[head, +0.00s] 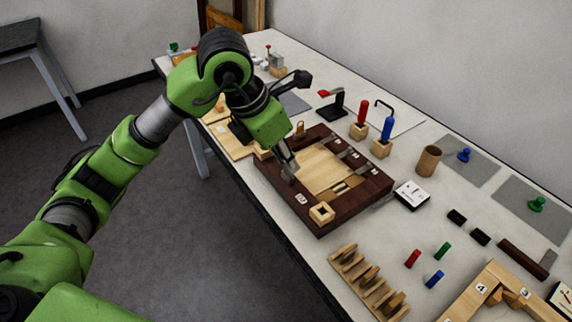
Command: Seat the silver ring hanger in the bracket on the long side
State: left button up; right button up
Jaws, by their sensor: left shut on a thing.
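A dark brown wooden frame (328,222) with a light wooden panel (318,168) inside lies on the long white table. My left gripper (287,170) reaches down over the frame's near-left long side. It is shut on a small grey piece, apparently the silver ring hanger, at the frame's rail. The fingers mostly hide the piece, and I cannot tell whether it sits in a bracket. A small gold-coloured piece (300,128) stands at the frame's far end. My right gripper is not in view.
Beyond the frame stand a red-handled tool (362,110) and a blue-handled tool (387,127) in wooden blocks. A slotted wooden rack (368,284) lies nearer.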

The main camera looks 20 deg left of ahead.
pick_arm(q)
jog(key=w+f, duration=0.2)
jog(key=w+a+f+p, duration=0.1)
jog(key=w+f, duration=0.1)
jog(key=w, duration=0.1)
jog(key=w+a+f+p, duration=0.1)
jog(key=w+f, duration=0.1)
jog(key=f, duration=0.1)
jog(key=shift+w+a, duration=0.2)
jog(key=f+p, duration=0.2)
jog(key=f, duration=0.1)
jog(key=shift+w, duration=0.2)
jog(key=shift+a+f, duration=0.1)
jog(key=shift+f, duration=0.1)
jog(key=shift+f, duration=0.1)
jog(key=shift+f, duration=0.2)
jog(key=o, duration=0.9)
jog(key=shift+r, duration=0.15)
